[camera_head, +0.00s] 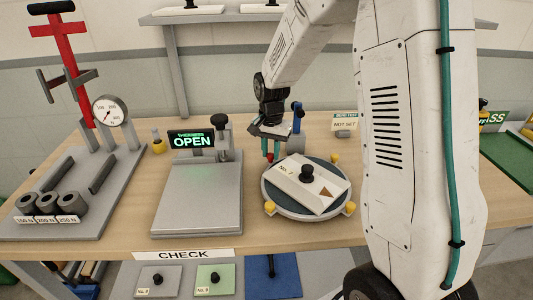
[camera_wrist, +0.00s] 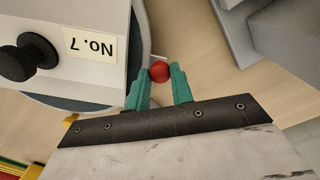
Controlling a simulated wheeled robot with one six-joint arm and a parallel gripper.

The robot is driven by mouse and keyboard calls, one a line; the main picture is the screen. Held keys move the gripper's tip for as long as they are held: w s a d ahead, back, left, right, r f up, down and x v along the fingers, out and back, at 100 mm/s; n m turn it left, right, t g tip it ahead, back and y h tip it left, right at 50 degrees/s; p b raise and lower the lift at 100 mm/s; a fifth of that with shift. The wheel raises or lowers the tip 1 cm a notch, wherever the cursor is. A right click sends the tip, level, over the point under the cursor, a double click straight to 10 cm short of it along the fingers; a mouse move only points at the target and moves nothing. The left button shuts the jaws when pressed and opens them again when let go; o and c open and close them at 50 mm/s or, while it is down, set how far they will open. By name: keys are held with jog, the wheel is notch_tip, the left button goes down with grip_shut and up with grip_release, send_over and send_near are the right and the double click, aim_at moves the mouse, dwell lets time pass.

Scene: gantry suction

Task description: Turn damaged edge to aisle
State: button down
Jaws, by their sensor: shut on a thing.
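A pale plate labelled No. 7 (camera_head: 300,190), with a black knob (camera_head: 307,173) and a brown triangle (camera_head: 326,193) at its right end, lies on a round dark turntable (camera_head: 275,197). In the wrist view the plate (camera_wrist: 85,75) fills the upper left. My gripper (camera_head: 270,152) is at the turntable's far left edge. Its teal fingers (camera_wrist: 158,82) are shut on a red ball-shaped knob (camera_wrist: 159,71) beside the turntable. The knob's lower part is hidden. I cannot make out a damaged edge on the plate.
Yellow blocks (camera_head: 269,208) sit around the turntable's rim. A grey thickness stand with an OPEN sign (camera_head: 192,140) is to the left, and a gauge rig (camera_head: 109,111) is further left. A NOT SET sign (camera_head: 345,124) stands behind. Bare wood shows between the stand and turntable.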

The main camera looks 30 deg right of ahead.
jog(key=shift+w+d+m, duration=0.2)
jog(key=shift+d+m, duration=0.6)
jog(key=shift+d, duration=0.2)
jog(key=shift+w+d+m, duration=0.15)
jog(key=shift+d+m, duration=0.65)
jog(key=shift+d, duration=0.2)
jog(key=c, duration=1.2)
grip_release()
jog(key=shift+r, duration=0.1)
notch_tip(320, 180, up, 8)
jog(key=shift+f, duration=0.2)
